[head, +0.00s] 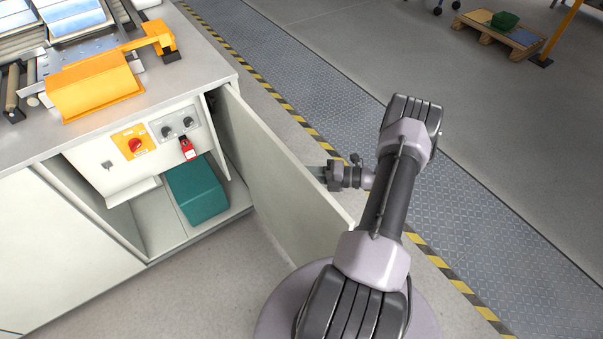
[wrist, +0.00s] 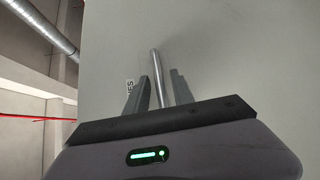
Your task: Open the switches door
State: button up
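The switches door (head: 280,165) is a pale panel swung wide open from the cabinet's right side. Its outer face fills much of the wrist view (wrist: 245,60). My gripper (head: 320,174) is at the outer side of this door, near its middle. In the wrist view, a round metal handle bar (wrist: 156,70) runs between the two fingers of my gripper (wrist: 160,88). Narrow gaps show on both sides of the bar, so the fingers look open around it. The fingertips and the door's outer face are hidden in the head view.
The open compartment shows a red rotary switch (head: 135,145), a grey switch panel (head: 176,125), a red tag (head: 187,149) and a teal box (head: 196,190). A closed panel (head: 60,245) is to the left. Clear floor (head: 215,285) lies before the cabinet.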

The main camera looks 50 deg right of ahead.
jog(key=shift+d, duration=0.1)
jog(key=p+v, duration=0.3)
jog(key=v, duration=1.4)
jog(key=shift+s, duration=0.2)
